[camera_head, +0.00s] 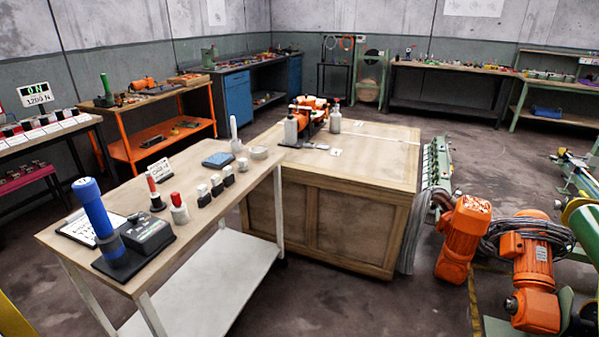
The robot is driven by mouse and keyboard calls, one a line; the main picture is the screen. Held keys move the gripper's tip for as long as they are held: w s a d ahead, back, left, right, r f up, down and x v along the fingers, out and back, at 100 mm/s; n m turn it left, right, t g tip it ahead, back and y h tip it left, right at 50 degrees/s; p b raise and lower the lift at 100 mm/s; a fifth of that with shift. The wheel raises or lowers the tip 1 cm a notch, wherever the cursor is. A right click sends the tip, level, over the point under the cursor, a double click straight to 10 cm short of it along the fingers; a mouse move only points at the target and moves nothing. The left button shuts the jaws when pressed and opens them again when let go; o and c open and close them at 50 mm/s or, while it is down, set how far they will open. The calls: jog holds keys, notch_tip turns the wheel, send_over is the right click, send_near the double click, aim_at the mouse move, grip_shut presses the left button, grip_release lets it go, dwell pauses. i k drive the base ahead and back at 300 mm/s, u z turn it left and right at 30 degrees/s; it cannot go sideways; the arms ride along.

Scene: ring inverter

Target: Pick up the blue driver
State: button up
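The blue driver (93,208) is a thick blue cylinder with a dark lower part. It stands upright, tilted slightly, in a black base (118,266) at the near left corner of a wooden-topped cart (210,226). A dark box (148,232) sits on the same base, to the right of the driver. My gripper does not show in this view.
The cart top also holds a clipboard (80,230), several small bottles, a blue pad (218,159) and a small sign (160,170). A large wooden crate (345,215) stands behind it on the right. Orange motors (463,240) lie on the floor at right.

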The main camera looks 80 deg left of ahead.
aim_at(87, 191)
jog(key=u, duration=2.9)
jog(key=i, duration=0.7)
jog(key=z, duration=0.25)
